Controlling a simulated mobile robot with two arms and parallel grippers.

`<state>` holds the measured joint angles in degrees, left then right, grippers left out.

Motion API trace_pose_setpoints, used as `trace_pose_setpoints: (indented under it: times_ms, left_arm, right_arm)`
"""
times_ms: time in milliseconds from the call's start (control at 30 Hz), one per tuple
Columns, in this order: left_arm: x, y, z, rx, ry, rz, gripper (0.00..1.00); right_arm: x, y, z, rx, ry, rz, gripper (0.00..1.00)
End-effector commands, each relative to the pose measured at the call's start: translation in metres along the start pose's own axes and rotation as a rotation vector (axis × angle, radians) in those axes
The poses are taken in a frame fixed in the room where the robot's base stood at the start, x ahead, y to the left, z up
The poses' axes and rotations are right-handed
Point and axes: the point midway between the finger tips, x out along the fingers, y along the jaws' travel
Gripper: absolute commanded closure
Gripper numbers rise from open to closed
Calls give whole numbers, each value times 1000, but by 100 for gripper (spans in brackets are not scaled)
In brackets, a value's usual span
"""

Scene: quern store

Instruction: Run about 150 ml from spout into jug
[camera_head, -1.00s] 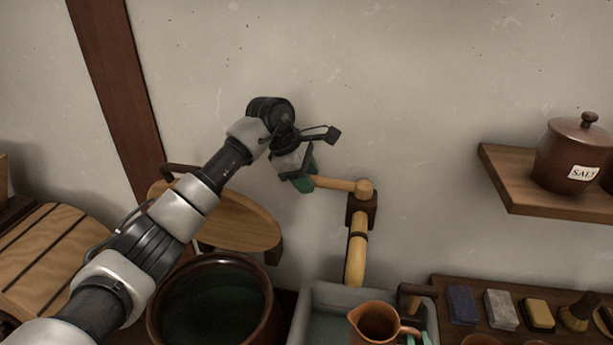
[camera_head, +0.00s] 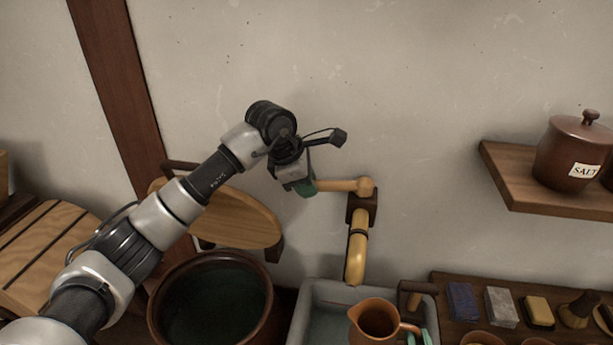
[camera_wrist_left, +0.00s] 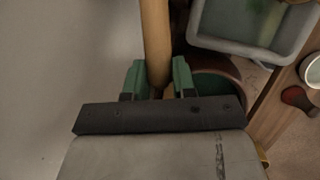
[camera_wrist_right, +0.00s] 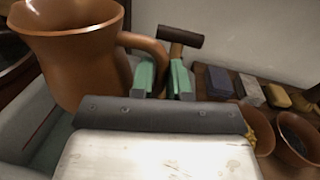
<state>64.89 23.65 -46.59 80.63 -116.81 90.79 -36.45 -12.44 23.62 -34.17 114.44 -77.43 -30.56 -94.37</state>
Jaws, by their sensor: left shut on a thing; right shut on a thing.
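The bamboo spout (camera_head: 357,256) points down from a dark wall block. A light wooden lever (camera_head: 341,185) runs left from its top. My left gripper (camera_head: 307,188) is shut on the lever's free end; the left wrist view shows the rod (camera_wrist_left: 155,45) between the green fingers (camera_wrist_left: 158,82). The orange-brown jug (camera_head: 374,322) is upright, its mouth below and slightly right of the spout's end. My right gripper (camera_head: 418,337) is shut on the jug's handle, also seen in the right wrist view (camera_wrist_right: 163,80). I see no stream; the level inside the jug cannot be told.
A grey stone basin (camera_head: 318,298) lies under the spout and jug. A large dark pot (camera_head: 268,322) stands left of it. A wooden T-handle (camera_head: 404,294) is close behind the right gripper. A shelf with a salt jar (camera_head: 572,155) is at right; several blocks and brushes line the counter.

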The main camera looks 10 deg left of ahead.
Motion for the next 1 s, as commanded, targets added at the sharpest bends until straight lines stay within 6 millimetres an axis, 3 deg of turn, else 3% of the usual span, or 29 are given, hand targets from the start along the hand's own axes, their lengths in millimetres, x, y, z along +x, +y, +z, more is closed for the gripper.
trace_pose_setpoints:
  times_ms: [500, 1000]
  left_arm:
    - [-6, -54, 19, -417, 89, 178, 100]
    - [-4, -76, 36, -637, 133, 265, 100]
  right_arm:
    - [0, 0, 1, 1, -2, 0, 100]
    - [0, 0, 1, 1, -2, 0, 100]
